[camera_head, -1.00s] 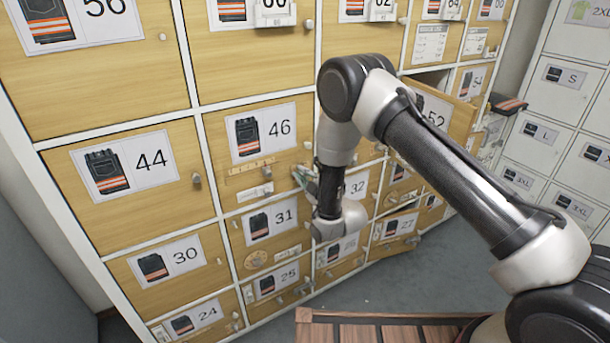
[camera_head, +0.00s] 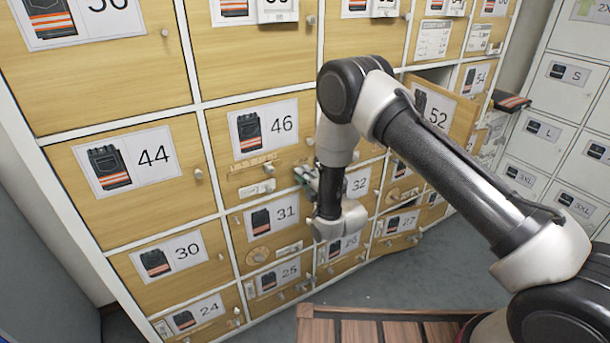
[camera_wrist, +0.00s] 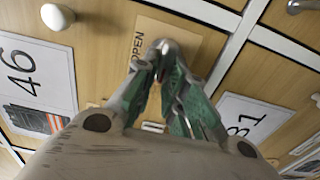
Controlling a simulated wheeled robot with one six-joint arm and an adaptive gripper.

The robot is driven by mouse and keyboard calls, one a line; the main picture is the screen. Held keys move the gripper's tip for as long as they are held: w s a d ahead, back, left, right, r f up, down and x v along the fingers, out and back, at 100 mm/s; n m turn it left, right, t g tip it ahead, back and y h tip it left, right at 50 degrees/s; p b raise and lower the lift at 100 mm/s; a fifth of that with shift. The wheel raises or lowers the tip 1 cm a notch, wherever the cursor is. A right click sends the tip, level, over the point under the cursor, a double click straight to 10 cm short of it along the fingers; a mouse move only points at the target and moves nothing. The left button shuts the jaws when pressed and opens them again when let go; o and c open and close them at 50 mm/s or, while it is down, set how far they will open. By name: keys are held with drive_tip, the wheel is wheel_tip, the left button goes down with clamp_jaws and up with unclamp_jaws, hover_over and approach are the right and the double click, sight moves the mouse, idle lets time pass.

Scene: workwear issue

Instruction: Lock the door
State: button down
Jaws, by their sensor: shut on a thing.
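The door of locker 46 (camera_head: 228,181) is wooden, with a number card and a white knob, and looks flush with its frame. In the wrist view its card (camera_wrist: 32,75) and knob (camera_wrist: 57,17) are at the left. A tan plate marked OPEN (camera_wrist: 185,33) is fixed to the door, with a small metal knob (camera_wrist: 164,46) on it. My gripper (camera_wrist: 166,68) has green-lined fingers closed on this metal knob. In the head view my gripper (camera_head: 305,176) is at the right edge of door 46. My wrist hides part of the plate in the wrist view.
Doors 44 (camera_head: 180,212), 31 (camera_head: 235,222) and 32 surround door 46. Door 52 (camera_head: 462,120) stands ajar to the right, and door 27 seems ajar below. A slatted wooden bench (camera_head: 375,333) is at the bottom. Grey floor lies between.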

drive_tip(key=shift+a+r, duration=0.1)
drive_tip(key=shift+a, duration=0.05)
drive_tip(key=c, duration=1.5)
unclamp_jaws()
drive_tip(key=shift+o, duration=0.2)
drive_tip(key=v, duration=1.2)
